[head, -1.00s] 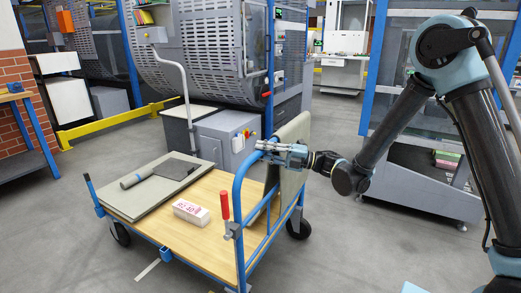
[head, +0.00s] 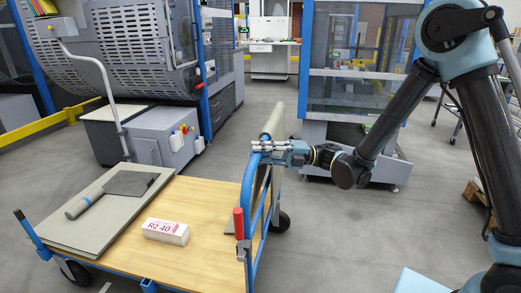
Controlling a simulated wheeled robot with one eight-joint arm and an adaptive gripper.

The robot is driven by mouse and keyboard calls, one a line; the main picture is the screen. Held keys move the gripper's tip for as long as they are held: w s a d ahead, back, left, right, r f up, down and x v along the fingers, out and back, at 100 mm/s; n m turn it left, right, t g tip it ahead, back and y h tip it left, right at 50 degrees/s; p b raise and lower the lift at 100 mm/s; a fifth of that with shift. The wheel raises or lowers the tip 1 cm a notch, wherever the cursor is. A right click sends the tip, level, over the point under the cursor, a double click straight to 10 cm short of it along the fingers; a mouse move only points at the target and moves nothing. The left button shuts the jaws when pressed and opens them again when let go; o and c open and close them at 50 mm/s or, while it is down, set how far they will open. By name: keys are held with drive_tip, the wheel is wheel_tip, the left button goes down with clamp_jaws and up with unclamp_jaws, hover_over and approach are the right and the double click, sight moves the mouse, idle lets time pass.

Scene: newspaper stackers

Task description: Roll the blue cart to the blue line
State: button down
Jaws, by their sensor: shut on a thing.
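The blue cart (head: 205,222) stands at the left and centre of the head view, with a wooden deck, blue frame and black wheels. My gripper (head: 268,149) is shut on the top of the cart's blue push handle (head: 250,185), at the cart's right end. A red-handled lever (head: 239,223) is on the near side of the handle frame. On the deck lie a grey board (head: 95,215) with a dark rolled tool on it, and a white block (head: 166,231) marked "R2 40". No blue floor line can be made out clearly.
Grey machines (head: 110,55) with a control box (head: 160,140) stand behind the cart at the left. A blue-framed glass cabinet (head: 355,75) stands behind my arm. A wooden pallet (head: 480,200) is at the right edge. Open grey floor (head: 345,235) lies right of the cart.

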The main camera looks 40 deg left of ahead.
drive_tip(key=shift+w+d, duration=0.2)
drive_tip(key=shift+d, duration=0.1)
drive_tip(key=c, duration=1.4)
unclamp_jaws()
drive_tip(key=shift+o, duration=0.2)
drive_tip(key=v, duration=1.2)
